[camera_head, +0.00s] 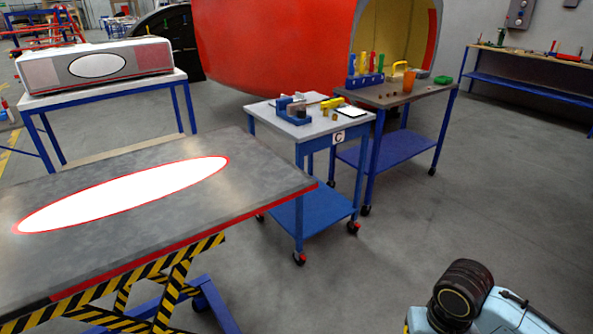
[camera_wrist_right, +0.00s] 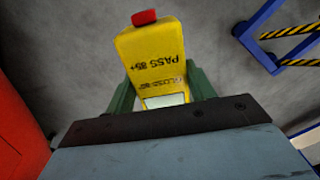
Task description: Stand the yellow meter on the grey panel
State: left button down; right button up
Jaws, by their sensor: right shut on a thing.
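The yellow meter (camera_wrist_right: 155,50) shows in the right wrist view with a red cap at its far end and dark print on its face. My right gripper (camera_wrist_right: 162,95) is shut on it, with a green finger on each side. The lower part of the meter is hidden by the gripper body. In the head view the grey panel (camera_head: 262,190) lies flat on a striped lift at the left, with a red edge and a white oval. In that view my right arm is at the bottom right, its gripper out of frame. My left gripper is not in view.
A small blue cart (camera_head: 318,127) with tools stands behind the panel, beside a blue table (camera_head: 415,97) holding a cup and tools. A red nosecone (camera_head: 270,45) is at the back. Striped lift legs (camera_wrist_right: 287,32) show in the wrist view. The floor at right is clear.

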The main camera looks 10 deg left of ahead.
aim_at(43, 248)
jog(key=u, duration=1.8)
